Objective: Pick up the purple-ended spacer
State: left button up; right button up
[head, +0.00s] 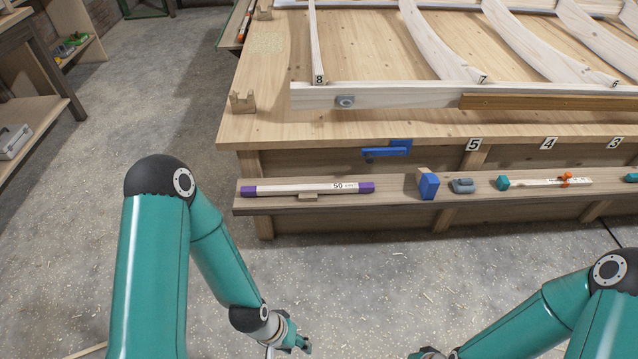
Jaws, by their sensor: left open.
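The purple-ended spacer (310,188) is a pale wooden bar with purple ends, marked 50. It lies lengthwise on the narrow wooden shelf (390,201) along the bench front, over a small wooden block. My left gripper (290,346) is low at the bottom of the head view, in front of and below the shelf, apart from the spacer. It is open, and I see nothing in it. My right arm comes in at the lower right; only a small part near its gripper shows at the bottom edge, and its jaws are out of the picture.
On the shelf right of the spacer are a blue block (428,185), a grey piece (462,186) and a teal-ended bar (545,182). A blue clamp (387,149) sits on the bench front above. The bench (262,120) holds a wooden frame. The floor before the shelf is clear.

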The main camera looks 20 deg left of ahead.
aim_at(306, 191)
jog(key=z, duration=0.25)
jog(key=i, duration=1.5)
jog(key=u, duration=0.4)
